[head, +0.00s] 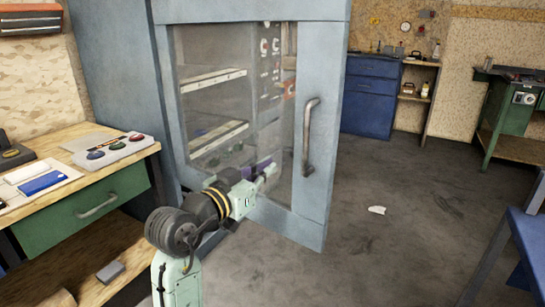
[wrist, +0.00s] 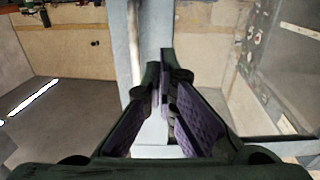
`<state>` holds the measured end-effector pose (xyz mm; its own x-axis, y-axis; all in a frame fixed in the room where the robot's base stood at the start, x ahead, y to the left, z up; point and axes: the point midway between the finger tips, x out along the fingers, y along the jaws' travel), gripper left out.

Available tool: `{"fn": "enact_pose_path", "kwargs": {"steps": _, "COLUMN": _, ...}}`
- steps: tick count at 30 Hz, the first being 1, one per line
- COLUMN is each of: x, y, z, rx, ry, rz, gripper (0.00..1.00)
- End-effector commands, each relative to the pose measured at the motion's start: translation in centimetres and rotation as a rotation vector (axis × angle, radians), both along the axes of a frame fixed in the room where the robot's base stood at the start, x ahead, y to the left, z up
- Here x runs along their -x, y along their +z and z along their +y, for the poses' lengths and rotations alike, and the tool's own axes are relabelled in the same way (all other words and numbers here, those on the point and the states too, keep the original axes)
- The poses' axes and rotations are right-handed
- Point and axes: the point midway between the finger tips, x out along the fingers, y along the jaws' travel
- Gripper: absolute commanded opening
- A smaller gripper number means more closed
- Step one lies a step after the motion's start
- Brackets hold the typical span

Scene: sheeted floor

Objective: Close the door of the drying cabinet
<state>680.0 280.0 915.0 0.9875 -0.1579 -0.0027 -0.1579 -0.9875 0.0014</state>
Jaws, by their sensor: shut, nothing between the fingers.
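The drying cabinet (head: 106,70) is a tall blue-grey box at the left centre of the head view. Its door (head: 315,65) has a blue-grey frame around a glass pane, with shelves showing through, and it stands open. A vertical metal handle (head: 308,135) is on the door's right frame bar. My gripper (head: 266,172) is in front of the lower pane, left of and below the handle. In the wrist view my gripper's purple-padded fingers (wrist: 161,72) are shut and empty, pointing toward the door's frame bar (wrist: 146,35). I cannot tell whether they touch the door.
A wooden workbench (head: 90,190) with a green drawer stands close on the left. A blue drawer cabinet (head: 369,95) and a green bench (head: 505,115) are at the back. A blue table (head: 530,235) is at right. The floor between is clear except a small white scrap (head: 377,210).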

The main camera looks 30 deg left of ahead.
Motion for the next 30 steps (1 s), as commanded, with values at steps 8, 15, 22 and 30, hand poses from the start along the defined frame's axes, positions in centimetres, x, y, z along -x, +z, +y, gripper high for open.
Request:
{"fn": "enact_pose_path", "kwargs": {"steps": 8, "x": -6.0, "y": 0.3, "z": -1.1, "rx": 0.000, "ry": -0.002, "rz": 0.001, "gripper": 0.00}}
{"fn": "enact_pose_path", "kwargs": {"steps": 15, "x": -10.1, "y": 0.3, "z": -1.7, "rx": -0.001, "ry": 0.001, "rz": -0.001, "gripper": 0.00}}
{"fn": "enact_pose_path", "kwargs": {"steps": 22, "x": -11.8, "y": 0.2, "z": -1.9, "rx": -0.001, "ry": 0.003, "rz": -0.003, "gripper": 0.00}}
{"fn": "enact_pose_path", "kwargs": {"steps": 30, "x": -11.9, "y": 0.1, "z": -1.9, "rx": 0.000, "ry": 0.003, "rz": -0.004, "gripper": 0.00}}
